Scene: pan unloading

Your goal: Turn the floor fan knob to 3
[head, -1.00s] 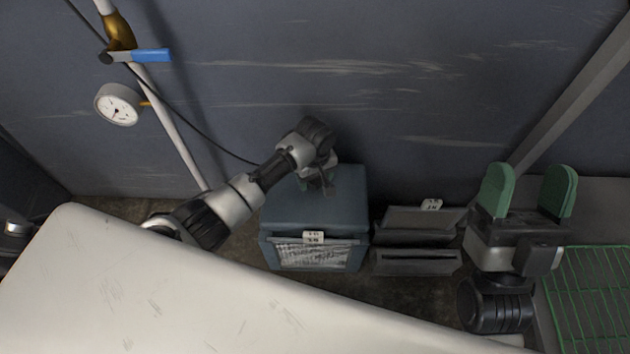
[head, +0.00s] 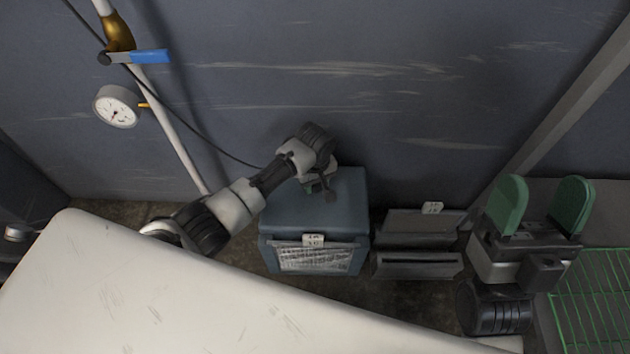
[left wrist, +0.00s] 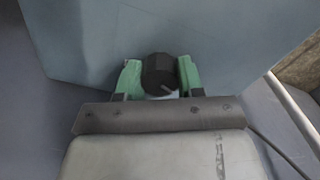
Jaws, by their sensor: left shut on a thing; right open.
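The floor fan (head: 346,215) is a blue-grey box with a grille and a small label on its front, standing on the floor by the wall. Its dark round knob (left wrist: 158,72) shows in the left wrist view, on the blue top, with a light mark near its lower edge. My left gripper (left wrist: 160,78) has its green fingers on both sides of the knob and is shut on it. In the head view my left gripper (head: 322,186) is above the box, and its wrist partly hides the knob. My right gripper (head: 540,205) is open and empty at the right. The dial numbers cannot be read.
Grey bins (head: 418,264) stand right of the fan. A green wire rack (head: 595,305) is at the lower right. A large pale surface (head: 170,300) fills the lower left. A gauge (head: 116,106) and a pipe with a blue-handled valve (head: 150,56) are on the wall.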

